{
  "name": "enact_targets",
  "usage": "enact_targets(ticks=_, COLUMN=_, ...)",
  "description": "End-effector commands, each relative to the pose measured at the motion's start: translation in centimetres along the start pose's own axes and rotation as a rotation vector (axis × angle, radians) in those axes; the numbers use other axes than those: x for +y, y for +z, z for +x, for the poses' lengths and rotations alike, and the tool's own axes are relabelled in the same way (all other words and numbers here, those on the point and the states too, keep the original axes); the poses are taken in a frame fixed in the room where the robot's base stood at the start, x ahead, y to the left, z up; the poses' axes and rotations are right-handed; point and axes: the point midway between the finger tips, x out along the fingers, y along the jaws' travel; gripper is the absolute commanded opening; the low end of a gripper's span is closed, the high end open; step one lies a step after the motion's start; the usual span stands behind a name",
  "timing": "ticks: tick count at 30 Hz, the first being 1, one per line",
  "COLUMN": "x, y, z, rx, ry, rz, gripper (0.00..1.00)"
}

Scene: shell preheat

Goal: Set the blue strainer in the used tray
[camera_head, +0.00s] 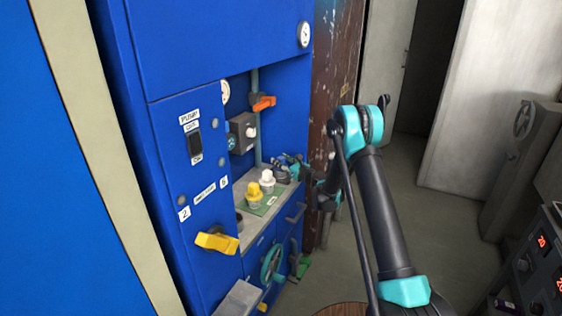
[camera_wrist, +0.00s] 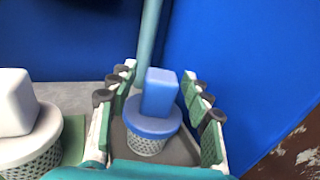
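The blue strainer (camera_wrist: 150,125) has a block-shaped blue handle, a round rim and a pale perforated basket. In the wrist view it stands upright between the fingers of my gripper (camera_wrist: 155,115), with a gap on each side. My gripper is open around it. It sits over a dark grey patch (camera_wrist: 185,150); I cannot tell whether that is a tray. In the head view my gripper (camera_head: 288,165) is at the far end of the cabinet's shelf and the blue strainer cannot be made out. I cannot identify the used tray for certain.
A white strainer (camera_head: 267,181) and a yellow strainer (camera_head: 254,194) stand on a green mat (camera_head: 268,206) on the shelf. The white one (camera_wrist: 22,130) is close left of my gripper. A blue wall (camera_wrist: 245,60) is close on the right. A pipe (camera_wrist: 149,35) rises behind.

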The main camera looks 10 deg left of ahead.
Motion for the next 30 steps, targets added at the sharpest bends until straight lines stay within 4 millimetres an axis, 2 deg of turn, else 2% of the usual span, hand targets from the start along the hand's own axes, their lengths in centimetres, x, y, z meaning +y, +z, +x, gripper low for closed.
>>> enact_targets(ticks=7, x=0.0, y=0.2, z=0.0, rx=0.000, ry=0.000, rz=0.000, gripper=0.49)
enact_targets(ticks=10, x=-0.1, y=0.3, z=-0.8, rx=0.000, ry=-0.001, rz=0.000, gripper=0.49)
enact_targets(ticks=24, x=-0.1, y=0.3, z=-9.8, rx=0.000, ry=-0.002, rz=0.000, gripper=0.49)
enact_targets(ticks=30, x=-0.1, y=0.3, z=-11.7, rx=0.000, ry=-0.001, rz=0.000, gripper=0.49)
